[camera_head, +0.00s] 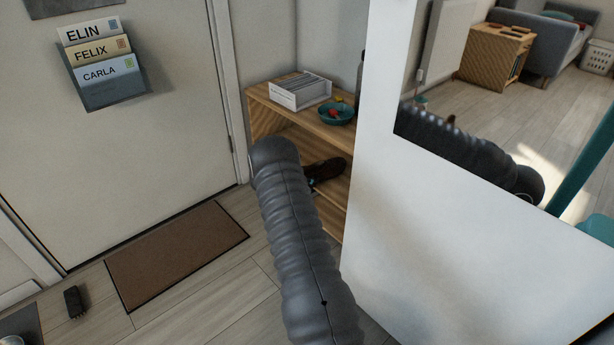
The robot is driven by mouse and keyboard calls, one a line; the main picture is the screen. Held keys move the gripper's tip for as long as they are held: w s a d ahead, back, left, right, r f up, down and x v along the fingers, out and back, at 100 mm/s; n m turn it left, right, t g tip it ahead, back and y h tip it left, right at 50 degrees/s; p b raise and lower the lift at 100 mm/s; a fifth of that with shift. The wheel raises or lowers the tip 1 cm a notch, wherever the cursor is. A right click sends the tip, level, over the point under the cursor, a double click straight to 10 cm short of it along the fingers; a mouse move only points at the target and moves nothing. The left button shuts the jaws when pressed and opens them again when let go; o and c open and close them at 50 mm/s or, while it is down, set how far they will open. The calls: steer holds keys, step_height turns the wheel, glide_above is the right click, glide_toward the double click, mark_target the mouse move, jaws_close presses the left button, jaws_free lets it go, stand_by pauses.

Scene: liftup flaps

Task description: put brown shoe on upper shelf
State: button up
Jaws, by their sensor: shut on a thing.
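The brown shoe (328,169) is dark brown and shows in the opening under the top board of the wooden shelf unit (290,120). It is above the middle board (336,191); I cannot tell whether it touches that board. My grey arm reaches up to the unit and hides its left and lower front. Only a small dark part of my gripper (311,180) shows past the arm, at the shoe's left end. It is shut on the shoe, but its fingertips are mostly hidden.
A white paper tray (300,90), a teal bowl (337,113) and a dark bottle (360,75) stand on top of the unit. A white partition (450,240) stands close on the right. A brown doormat (176,252) and a black shoe-like object (73,301) lie left.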

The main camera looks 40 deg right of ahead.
steer(key=shift+f, duration=0.1)
steer(key=o, duration=1.5)
steer(key=shift+c, duration=0.2)
steer(key=v, duration=1.2)
